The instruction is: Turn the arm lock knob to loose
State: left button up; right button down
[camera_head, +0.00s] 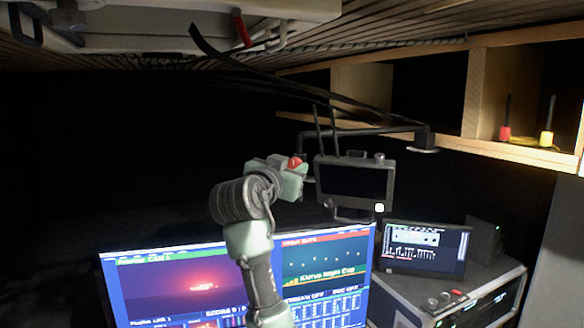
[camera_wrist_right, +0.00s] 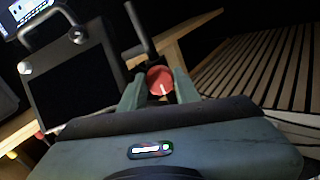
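The red arm lock knob (camera_wrist_right: 160,80) sits between the two fingers of my right gripper (camera_wrist_right: 159,88) in the right wrist view. A short pale mark on its face points down toward the gripper's palm. The fingers stand apart on either side, very close to the knob; I cannot tell whether they touch it. In the head view, the red knob (camera_head: 295,162) shows at the tip of my right gripper (camera_head: 288,176), beside the monitor arm (camera_head: 365,131). Any lettering for loose or tight is not readable. My left gripper is not in view.
A small dark monitor (camera_head: 355,182) hangs just right of the gripper, with antenna-like rods behind it. Large lit screens (camera_head: 330,265) stand below my right arm. A wooden shelf (camera_head: 510,150) runs at the right. The left is dark.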

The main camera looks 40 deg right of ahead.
jog(key=shift+n, duration=1.4)
jog(key=n, duration=1.4)
jog(key=shift+n, duration=0.4)
jog(key=c, duration=1.3)
grip_release()
